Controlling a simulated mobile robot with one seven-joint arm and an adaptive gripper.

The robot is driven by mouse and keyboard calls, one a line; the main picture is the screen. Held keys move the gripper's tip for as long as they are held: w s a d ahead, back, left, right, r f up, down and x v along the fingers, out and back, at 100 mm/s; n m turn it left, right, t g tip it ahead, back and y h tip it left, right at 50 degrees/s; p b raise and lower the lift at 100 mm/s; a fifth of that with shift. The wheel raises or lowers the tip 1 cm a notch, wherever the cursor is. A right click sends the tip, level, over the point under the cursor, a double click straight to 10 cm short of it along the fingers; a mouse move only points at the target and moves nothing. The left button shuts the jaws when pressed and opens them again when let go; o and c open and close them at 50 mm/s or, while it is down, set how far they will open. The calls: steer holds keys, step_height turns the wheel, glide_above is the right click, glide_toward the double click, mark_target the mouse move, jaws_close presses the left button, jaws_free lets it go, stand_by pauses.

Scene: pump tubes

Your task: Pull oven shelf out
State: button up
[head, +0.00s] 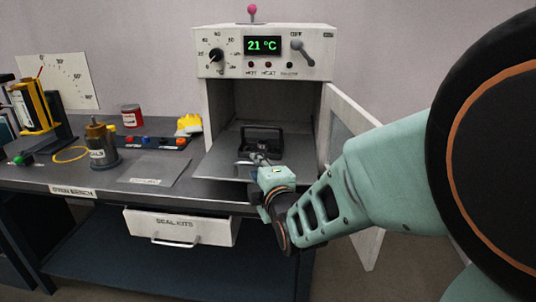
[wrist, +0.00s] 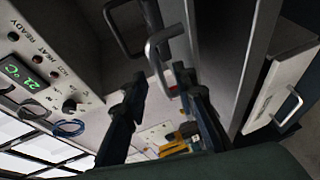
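The oven (head: 208,66) stands at the back of the bench with its door (head: 345,125) swung open to the right. Its grey shelf (head: 222,160) shows at the opening, with a black framed object (head: 262,134) standing on it. My gripper (head: 257,158) is at the shelf's front, and it hides part of that edge. In the wrist view my gripper (wrist: 160,88) has its two dark fingers apart. A light metal bar handle (wrist: 153,55) shows between and just beyond the fingertips. I cannot tell whether the fingers touch it.
The SEAL KITS drawer (head: 190,228) sticks out below the bench front. A brass-topped canister (head: 102,150), a red can (head: 132,116) and a flat plate (head: 155,171) are on the bench at left.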

steer(key=shift+v, duration=2.55)
steer(key=shift+r, duration=0.2)
steer(key=s+d+f+m+g+h, duration=0.25)
steer(key=s+d+m+g, duration=0.25)
steer(key=s+d+m, duration=0.55)
steer(key=s+d+f+m+g+h, duration=0.2)
steer(key=s+d+m+g+h, duration=0.15)
steer(key=s+d+m, duration=0.65)
step_height(320, 180, up, 36)
steer(key=s+a+p, duration=0.1)
steer(key=p, duration=3.4)
steer(key=shift+s+m+g+p, duration=0.35)
steer(key=shift+s+g, duration=0.05)
steer(key=shift+g, duration=0.05)
